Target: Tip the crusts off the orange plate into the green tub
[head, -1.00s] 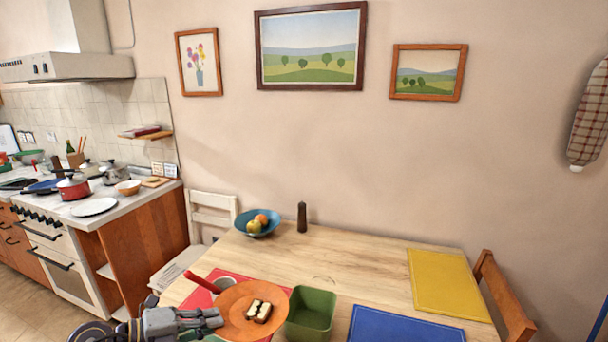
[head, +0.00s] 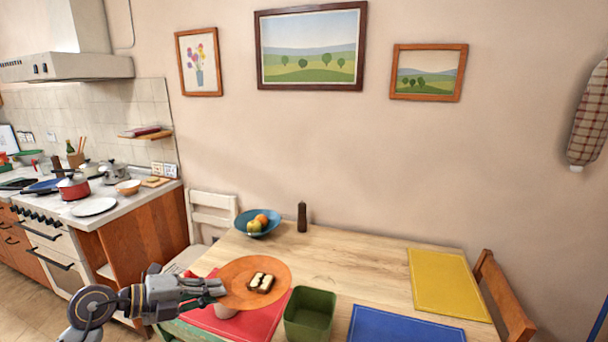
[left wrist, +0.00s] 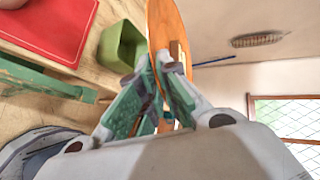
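The orange plate (head: 238,282) is held in the air by its left edge in my left gripper (head: 215,289), above the red mat. The dark-edged crusts (head: 261,282) lie on top of it. In the left wrist view the fingers of my left gripper (left wrist: 160,88) are closed on the rim of the orange plate (left wrist: 172,32), which is seen nearly edge-on. The green tub (head: 310,314) stands on the table, to the right of and below the plate in the head view. It also shows in the left wrist view (left wrist: 122,48). My right gripper is not in view.
A blue mat (head: 405,325) and a yellow mat (head: 450,286) lie to the right. A blue fruit bowl (head: 243,227) and dark mill (head: 302,217) stand at the back.

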